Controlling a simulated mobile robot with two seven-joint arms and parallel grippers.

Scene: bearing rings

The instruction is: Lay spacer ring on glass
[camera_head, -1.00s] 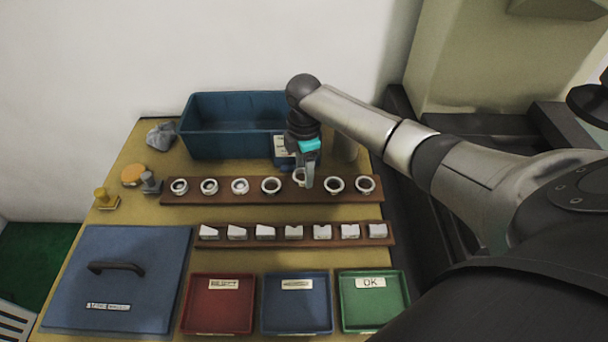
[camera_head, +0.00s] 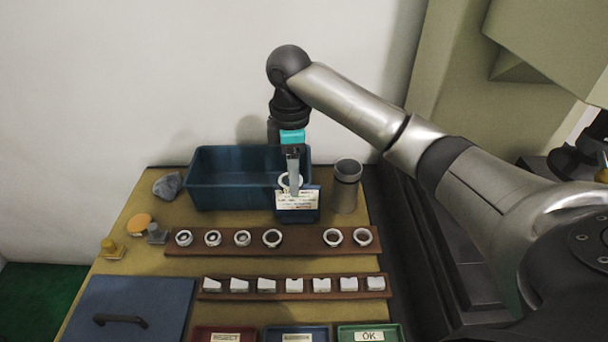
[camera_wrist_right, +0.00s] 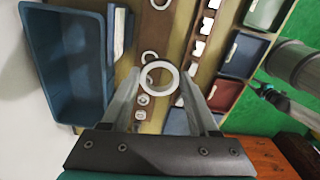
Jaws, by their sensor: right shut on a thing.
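My right gripper (camera_head: 294,188) is shut on a pale ring (camera_head: 285,182), raised in front of the blue bin and behind the small labelled box. In the right wrist view the ring (camera_wrist_right: 144,85) sits between the fingertips of the right gripper (camera_wrist_right: 160,80), its hole facing the camera. Several similar rings stand in a row on a brown rack (camera_head: 303,241), with a gap right of the middle. I cannot make out which thing is the glass. My left gripper is not in view.
A deep blue bin (camera_head: 225,190), a labelled box (camera_head: 298,214) and a grey cylinder (camera_head: 346,190) stand at the back. A second rack (camera_head: 250,296) holds white blocks. Coloured trays, including a green one (camera_head: 400,335), and a blue lid (camera_head: 140,300) lie in front.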

